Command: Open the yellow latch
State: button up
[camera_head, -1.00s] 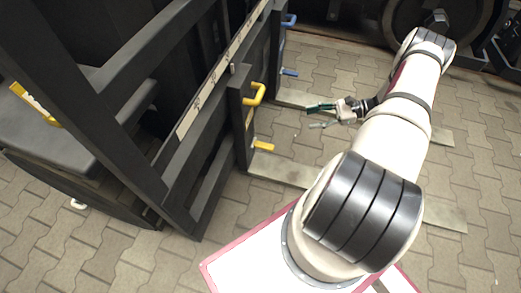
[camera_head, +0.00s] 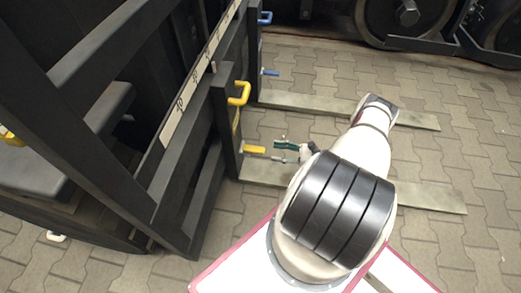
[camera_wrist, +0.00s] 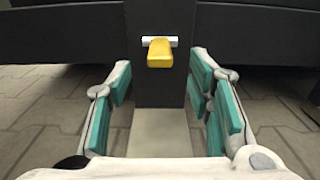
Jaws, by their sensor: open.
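The yellow latch (camera_head: 254,149) sticks out from the lower part of a dark upright post of the rack. In the wrist view the yellow latch (camera_wrist: 160,53) is straight ahead, a little above the middle, with a pale bar behind it. My gripper (camera_head: 281,150) is close to the right of the latch in the head view. In the wrist view my gripper (camera_wrist: 163,95) has its teal-padded fingers wide apart, one on each side below the latch. Nothing is between the fingers.
A yellow handle (camera_head: 240,94) is higher on the same post. A blue latch (camera_head: 270,72) and a blue handle (camera_head: 264,18) are on the farther post. Flat metal strips lie on the paved floor (camera_head: 330,75), which is mostly clear at the right. Bogie wheels (camera_head: 402,14) stand behind.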

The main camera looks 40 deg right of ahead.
aim_at(261, 149)
jog(key=b+x, duration=0.1)
jog(key=x, duration=0.6)
jog(key=shift+w+a, duration=0.15)
grip_shut()
